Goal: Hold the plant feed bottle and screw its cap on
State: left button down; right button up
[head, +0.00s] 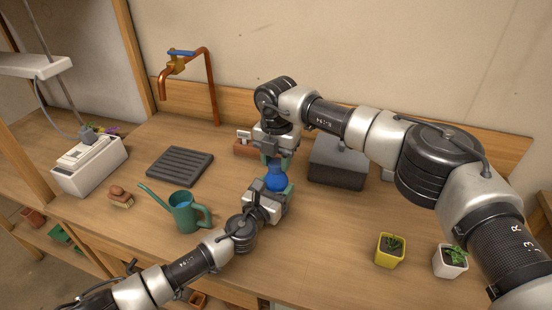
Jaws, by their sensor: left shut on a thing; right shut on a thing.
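The plant feed bottle (275,179) is blue and appears upright near the middle of the worktop. My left gripper (275,188) is shut on its lower body from the front, with green fingertips on either side. My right gripper (275,160) comes down from above and is shut on the cap at the bottle's top. The cap is mostly hidden between the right fingertips, and I cannot tell how it sits on the neck.
A teal watering can (184,217) stands left of my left arm. A dark ribbed mat (180,166), a brush (120,199) and a white box (90,165) are further left. A grey block (337,170) stands close right of the bottle. Two potted plants (390,252) (450,262) stand front right.

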jog(key=m, duration=0.4)
jog(key=shift+m, duration=0.3)
jog(key=m, duration=0.6)
jog(key=shift+s, duration=0.1)
jog(key=m, duration=0.4)
jog(key=shift+m, duration=0.4)
jog(key=m, duration=0.4)
jog(key=shift+s, duration=0.1)
jog(key=o, duration=0.9)
jog(key=shift+c, duration=0.2)
